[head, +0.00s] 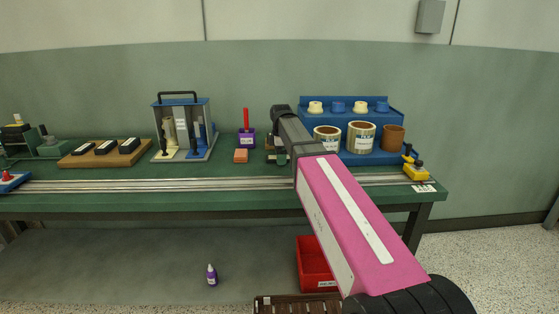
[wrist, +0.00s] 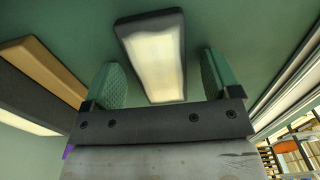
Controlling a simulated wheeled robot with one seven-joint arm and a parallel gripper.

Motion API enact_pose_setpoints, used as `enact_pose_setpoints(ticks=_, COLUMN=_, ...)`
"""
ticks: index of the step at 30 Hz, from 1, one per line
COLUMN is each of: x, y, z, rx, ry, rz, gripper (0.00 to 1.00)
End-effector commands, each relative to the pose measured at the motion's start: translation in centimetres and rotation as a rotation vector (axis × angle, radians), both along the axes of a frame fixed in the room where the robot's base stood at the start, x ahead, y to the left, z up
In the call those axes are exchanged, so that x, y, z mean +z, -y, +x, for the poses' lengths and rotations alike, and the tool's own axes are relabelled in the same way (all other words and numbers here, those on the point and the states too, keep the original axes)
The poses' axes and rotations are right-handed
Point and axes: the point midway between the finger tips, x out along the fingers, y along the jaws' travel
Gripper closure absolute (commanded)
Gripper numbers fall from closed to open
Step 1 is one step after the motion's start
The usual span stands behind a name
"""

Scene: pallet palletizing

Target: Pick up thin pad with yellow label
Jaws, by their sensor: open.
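In the wrist view, a thin dark pad with a pale yellow label (wrist: 155,60) lies on the green surface. My gripper (wrist: 162,72) is open, with one green textured finger on each side of the pad. A gap shows between each finger and the pad, and I see no contact. In the head view, my gripper (head: 278,157) is low over the back of the green bench, and my pink arm hides part of that area. I cannot make out this pad clearly there.
A wooden board (head: 72,160) with dark labelled blocks is at the left. A small orange block (head: 240,156) and a purple holder (head: 247,140) are just left of my gripper. A blue rack (head: 393,155) with tape rolls is at the right. A metal rail (head: 150,186) runs along the front.

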Motion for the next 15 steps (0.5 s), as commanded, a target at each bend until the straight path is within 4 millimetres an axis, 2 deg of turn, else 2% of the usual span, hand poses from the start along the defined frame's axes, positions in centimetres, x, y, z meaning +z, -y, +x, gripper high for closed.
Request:
enact_pose_setpoints(ticks=4, x=0.02, y=0.0, z=0.01, rx=0.0, ry=0.001, rz=0.0, gripper=0.17)
enact_pose_setpoints(ticks=5, x=0.03, y=0.0, z=0.01, rx=0.0, ry=0.001, rz=0.0, gripper=0.24)
enact_pose_setpoints(ticks=9, x=0.04, y=0.0, z=0.02, rx=0.0, ry=0.0, rz=0.0, gripper=0.69)
enact_pose_setpoints(ticks=15, x=0.05, y=0.0, z=0.02, rx=0.0, ry=0.0, rz=0.0, gripper=0.7)
